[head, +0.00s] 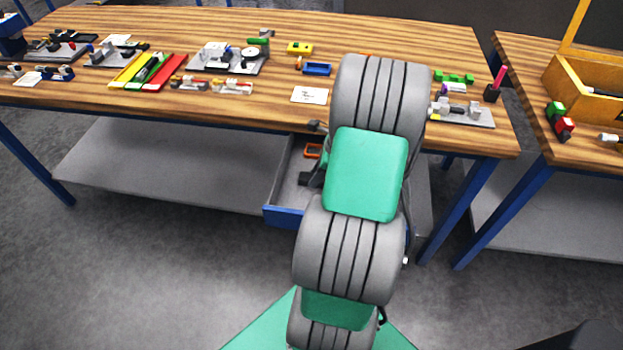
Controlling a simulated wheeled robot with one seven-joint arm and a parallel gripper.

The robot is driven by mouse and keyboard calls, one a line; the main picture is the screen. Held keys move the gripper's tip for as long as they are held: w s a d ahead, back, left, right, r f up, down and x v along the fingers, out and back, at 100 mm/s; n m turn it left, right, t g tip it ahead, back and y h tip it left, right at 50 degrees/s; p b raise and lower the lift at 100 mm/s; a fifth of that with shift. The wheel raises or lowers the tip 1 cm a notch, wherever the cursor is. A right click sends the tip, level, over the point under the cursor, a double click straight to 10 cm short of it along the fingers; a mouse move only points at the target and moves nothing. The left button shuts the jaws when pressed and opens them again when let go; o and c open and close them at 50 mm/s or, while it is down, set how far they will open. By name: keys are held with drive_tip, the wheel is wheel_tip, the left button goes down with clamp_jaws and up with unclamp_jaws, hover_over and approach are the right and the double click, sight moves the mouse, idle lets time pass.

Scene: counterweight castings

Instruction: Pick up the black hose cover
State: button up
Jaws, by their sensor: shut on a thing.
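My arm rises through the middle of the head view and hides most of my gripper (316,177). Only a dark part of the gripper shows at the arm's left edge, low over the open drawer. It is shut on a small dark piece (305,179) there, which looks like the black hose cover. Its outline is hard to tell against the dark gripper. Whether it touches the drawer floor cannot be told.
The blue-fronted drawer (284,217) stands open under the wooden bench (265,108), with an orange part (313,150) inside. Fixtures and coloured parts cover the bench top. A second bench at right holds a yellow wooden box (585,87). The floor at left is clear.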

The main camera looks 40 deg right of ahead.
drive_tip(key=shift+c, duration=1.2)
drive_tip(key=shift+r, duration=0.1)
